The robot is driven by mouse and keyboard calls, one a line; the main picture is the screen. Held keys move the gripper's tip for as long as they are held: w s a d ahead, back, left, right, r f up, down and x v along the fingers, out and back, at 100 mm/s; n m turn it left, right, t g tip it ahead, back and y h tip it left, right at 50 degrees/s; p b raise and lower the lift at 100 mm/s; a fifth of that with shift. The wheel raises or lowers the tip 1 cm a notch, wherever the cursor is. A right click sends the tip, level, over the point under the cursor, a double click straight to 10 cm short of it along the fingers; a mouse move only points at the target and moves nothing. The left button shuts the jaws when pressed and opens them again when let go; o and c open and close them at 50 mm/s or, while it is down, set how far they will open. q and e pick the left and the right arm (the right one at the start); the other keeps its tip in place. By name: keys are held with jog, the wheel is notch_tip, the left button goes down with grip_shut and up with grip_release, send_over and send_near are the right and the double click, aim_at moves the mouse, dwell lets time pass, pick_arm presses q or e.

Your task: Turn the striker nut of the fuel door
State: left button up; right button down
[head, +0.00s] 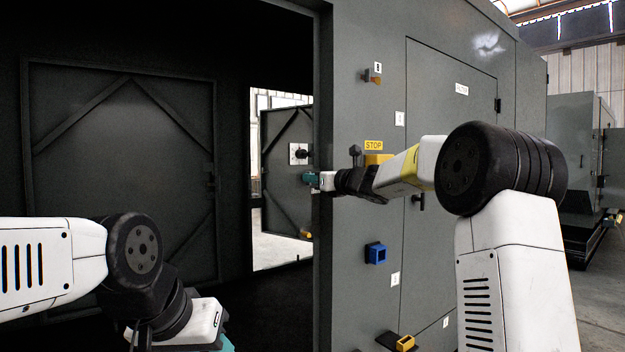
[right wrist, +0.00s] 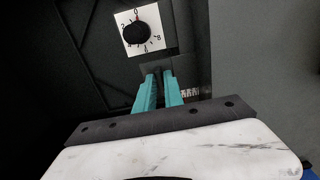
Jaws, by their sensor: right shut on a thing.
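My right gripper (head: 313,180) reaches the edge of the grey enclosure's opening. In the right wrist view its teal fingers (right wrist: 159,92) are closed on a small dark piece (right wrist: 157,72), which looks like the striker nut; the fingers hide most of it. An open dark door (head: 282,220) with diagonal braces stands behind the gripper; I cannot tell whether it is the fuel door. A white dial plate with a black knob (right wrist: 136,32) lies just beyond the fingertips, apart from them. My left gripper (head: 227,346) is mostly cut off at the bottom edge, so its fingers cannot be read.
A closed panel door (head: 455,85) is to the right. The dark interior at left has another braced door (head: 125,165).

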jog(key=n, duration=1.6)
jog(key=f+n, duration=0.1)
jog(key=n, duration=0.6)
jog(key=shift+s+a+n, duration=0.1)
jog(key=shift+a+n, duration=0.1)
jog(key=shift+n, duration=0.2)
dwell(0.5)
jog(key=c, duration=1.5)
grip_release()
jog(key=shift+r, duration=0.15)
jog(key=shift+s+d, duration=0.1)
